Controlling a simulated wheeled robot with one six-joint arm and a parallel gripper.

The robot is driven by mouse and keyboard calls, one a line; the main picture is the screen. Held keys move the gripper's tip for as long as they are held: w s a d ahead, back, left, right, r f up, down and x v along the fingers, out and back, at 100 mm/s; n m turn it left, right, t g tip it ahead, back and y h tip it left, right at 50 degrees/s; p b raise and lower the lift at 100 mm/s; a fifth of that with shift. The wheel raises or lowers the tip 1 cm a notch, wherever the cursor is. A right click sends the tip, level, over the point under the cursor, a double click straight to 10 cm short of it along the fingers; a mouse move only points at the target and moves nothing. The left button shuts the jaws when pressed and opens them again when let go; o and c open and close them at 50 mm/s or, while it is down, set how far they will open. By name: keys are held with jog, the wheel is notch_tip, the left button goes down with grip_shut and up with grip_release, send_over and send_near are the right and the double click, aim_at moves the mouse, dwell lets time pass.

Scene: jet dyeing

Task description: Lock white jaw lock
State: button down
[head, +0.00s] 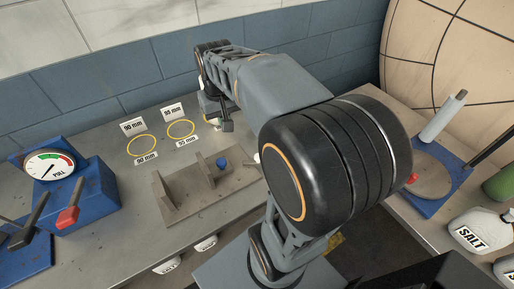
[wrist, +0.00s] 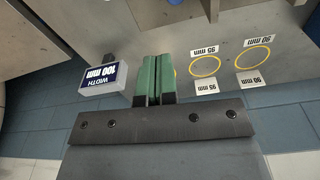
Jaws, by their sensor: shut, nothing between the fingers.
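A grey jaw fixture (head: 190,190) with upright plates lies on the bench in the head view. A blue knob (head: 222,163) sits on it. A small white part (head: 257,158) shows at its right, partly hidden by my arm; I cannot tell whether it is the white jaw lock, or its state. My gripper (wrist: 158,60) is shut and empty, its green finger pads together in the wrist view. It is above the bench, beyond the fixture in the head view. A blue piece (wrist: 175,2) shows at the wrist view's top edge.
Yellow rings (head: 142,146) marked 90 and 95 mm lie on the bench. A blue gauge box (head: 90,190) with a red-tipped lever stands left. Salt jugs (head: 478,232) stand right. A tiled wall bounds the back.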

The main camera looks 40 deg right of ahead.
jog(key=w+d+f+m+g+y+b, duration=0.1)
jog(key=w+d+f+g, duration=0.1)
jog(key=d+f, duration=0.2)
jog(key=w+d+f+m+g+y+b, duration=0.1)
jog(key=w+d+f+m+g, duration=0.1)
jog(key=d, duration=0.8)
notch_tip(320, 180, down, 2)
jog(key=shift+w+d+f, duration=0.1)
jog(key=shift+w+d, duration=0.05)
jog(key=shift+w, duration=0.4)
jog(key=p+x, duration=0.1)
jog(key=x, duration=0.9)
jog(key=shift+s, duration=0.1)
jog(key=s, duration=0.1)
jog(key=s+a+p, duration=0.1)
jog(key=shift+s+a+f, duration=0.1)
jog(key=shift+s+a, duration=0.15)
jog(key=shift+s, duration=0.05)
jog(key=shift+s+a+f, duration=0.15)
jog(key=shift+s+a, duration=0.05)
jog(key=shift+s, duration=0.2)
